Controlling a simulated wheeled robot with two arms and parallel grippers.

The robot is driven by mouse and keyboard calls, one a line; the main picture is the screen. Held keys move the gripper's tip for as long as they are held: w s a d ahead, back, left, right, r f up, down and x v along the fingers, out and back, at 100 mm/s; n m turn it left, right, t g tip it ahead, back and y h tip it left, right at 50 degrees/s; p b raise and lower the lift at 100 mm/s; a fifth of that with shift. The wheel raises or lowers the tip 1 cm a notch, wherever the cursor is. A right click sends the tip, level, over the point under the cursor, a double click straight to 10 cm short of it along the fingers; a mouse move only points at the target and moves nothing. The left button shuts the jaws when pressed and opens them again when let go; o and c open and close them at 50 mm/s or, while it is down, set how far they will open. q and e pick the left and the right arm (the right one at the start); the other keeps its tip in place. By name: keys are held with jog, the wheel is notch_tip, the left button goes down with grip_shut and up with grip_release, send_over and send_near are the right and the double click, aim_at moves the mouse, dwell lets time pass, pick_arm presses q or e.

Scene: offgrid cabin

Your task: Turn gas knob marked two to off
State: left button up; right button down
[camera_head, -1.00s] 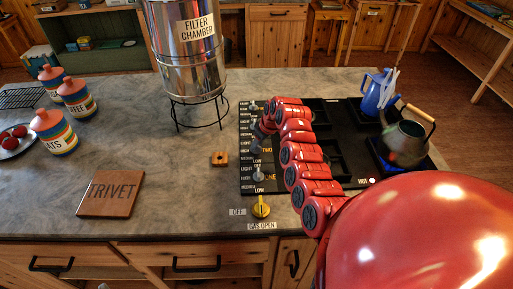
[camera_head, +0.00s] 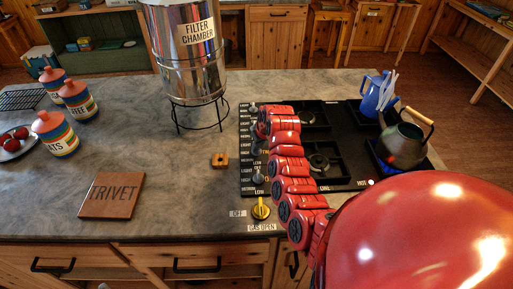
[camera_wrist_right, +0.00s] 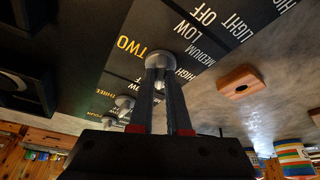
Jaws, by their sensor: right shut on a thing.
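The cooktop's grey knob (camera_wrist_right: 160,62) beside the yellow word TWO (camera_wrist_right: 130,46) shows in the right wrist view. My right gripper (camera_wrist_right: 166,88) is shut on this knob, with a finger on each side of its lower part. In the head view my right gripper (camera_head: 258,138) is at the left strip of the black cooktop (camera_head: 345,184), and my red arm covers part of that strip. The knob's pointer direction is hidden by the fingers. My left gripper is not in view.
Another grey knob (camera_head: 258,178) and a yellow gas valve (camera_head: 261,209) are nearer the front edge. A small wooden block (camera_head: 220,160) lies left of the cooktop. A kettle (camera_head: 405,143) and blue jug (camera_head: 376,95) stand at right. The trivet (camera_head: 111,195) lies left.

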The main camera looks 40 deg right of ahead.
jog(key=shift+a+f+m+h+b, duration=0.15)
jog(key=shift+m+h+b, duration=0.2)
jog(key=shift+m, duration=0.55)
jog(key=shift+m+h, duration=0.35)
jog(key=shift+m, duration=0.45)
